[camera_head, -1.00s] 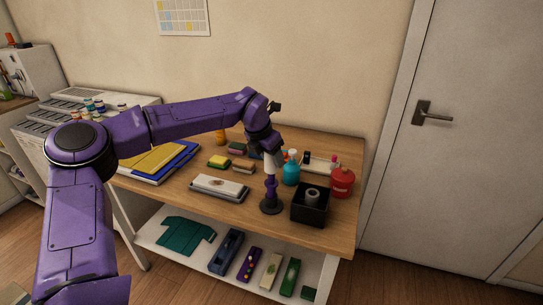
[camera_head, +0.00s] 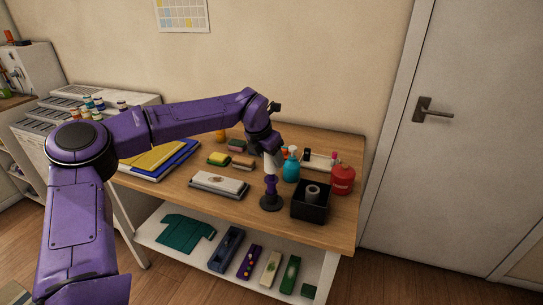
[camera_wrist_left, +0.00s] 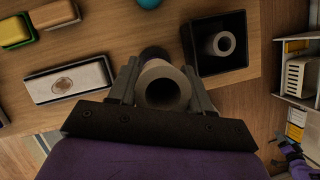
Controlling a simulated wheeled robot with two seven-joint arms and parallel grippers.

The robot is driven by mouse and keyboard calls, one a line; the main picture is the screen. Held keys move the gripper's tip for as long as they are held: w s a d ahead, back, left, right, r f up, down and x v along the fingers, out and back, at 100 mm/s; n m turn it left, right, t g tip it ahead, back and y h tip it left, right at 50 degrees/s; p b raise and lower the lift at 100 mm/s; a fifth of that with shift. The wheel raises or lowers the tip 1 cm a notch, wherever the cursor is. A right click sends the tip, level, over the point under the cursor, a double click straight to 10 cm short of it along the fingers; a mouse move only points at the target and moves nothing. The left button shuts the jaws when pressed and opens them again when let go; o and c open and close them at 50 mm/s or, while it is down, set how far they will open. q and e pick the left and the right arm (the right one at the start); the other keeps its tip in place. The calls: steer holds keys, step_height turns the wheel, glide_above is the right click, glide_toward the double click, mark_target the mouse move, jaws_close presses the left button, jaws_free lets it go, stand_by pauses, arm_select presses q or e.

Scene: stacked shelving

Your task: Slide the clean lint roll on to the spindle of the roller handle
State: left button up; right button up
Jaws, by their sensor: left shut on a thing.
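The pale lint roll (camera_head: 269,165) is in my left gripper (camera_head: 267,157), directly above the purple grip of the roller handle (camera_head: 270,188). The handle stands upright on a round dark base on the tabletop. In the left wrist view the roll (camera_wrist_left: 161,85) is end-on between the two fingers of my left gripper (camera_wrist_left: 163,82), which touch its sides. Its bore looks dark, and the dark base shows behind it. The spindle is hidden, so I cannot tell how far the roll is around it. My right gripper (camera_wrist_left: 285,150) seems to show small at the wrist view's lower right; its jaws are unclear.
Just right of the handle stands an open black box (camera_head: 308,212) with a grey roll (camera_head: 312,193) inside. A teal bottle (camera_head: 291,172) and a red container (camera_head: 342,180) stand behind. A whetstone-like block (camera_head: 219,184) lies to the left. The table's front edge is close.

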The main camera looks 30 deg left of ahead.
arm_select(q)
steer(key=shift+f+b, duration=1.15)
steer(key=shift+f, duration=0.65)
stand_by(0.8)
stand_by(0.8)
steer(key=o, duration=0.6)
steer(key=shift+c, duration=0.2)
steer(key=shift+r, duration=0.15)
steer(key=shift+r+p, duration=4.5)
steer(key=shift+r, duration=1)
